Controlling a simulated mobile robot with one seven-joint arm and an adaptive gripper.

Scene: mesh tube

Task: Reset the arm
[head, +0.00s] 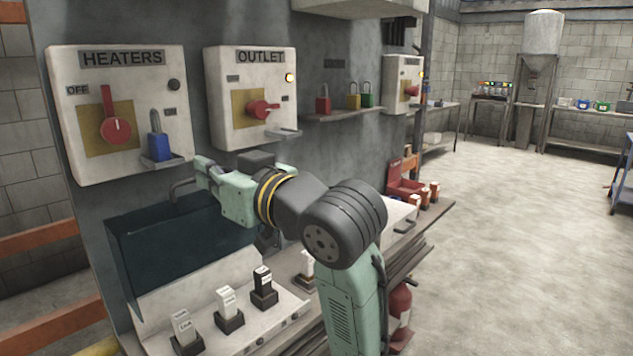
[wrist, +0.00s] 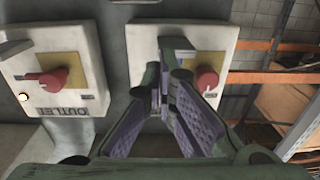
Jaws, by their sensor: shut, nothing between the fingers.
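My gripper (wrist: 161,84) is shut and empty in the wrist view, its two purple-padded fingers meeting in front of the wall panels. In the head view my arm reaches left across the counter, its green wrist part (head: 232,195) below the HEATERS (head: 72,150) and OUTLET (head: 221,130) panels. I cannot clearly make out the fingertips there. The wrist view shows the panels upside down, OUTLET (wrist: 72,110) at left and the other red-knob panel (wrist: 218,50) behind and right of the fingers.
A blue padlock (head: 158,146) sits on the HEATERS panel's small ledge. Red, yellow and green padlocks stand on a wall shelf (head: 345,113). A dark open bin (head: 150,245) and several labelled blocks (head: 227,302) lie below the arm. The floor at right (head: 510,230) is clear.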

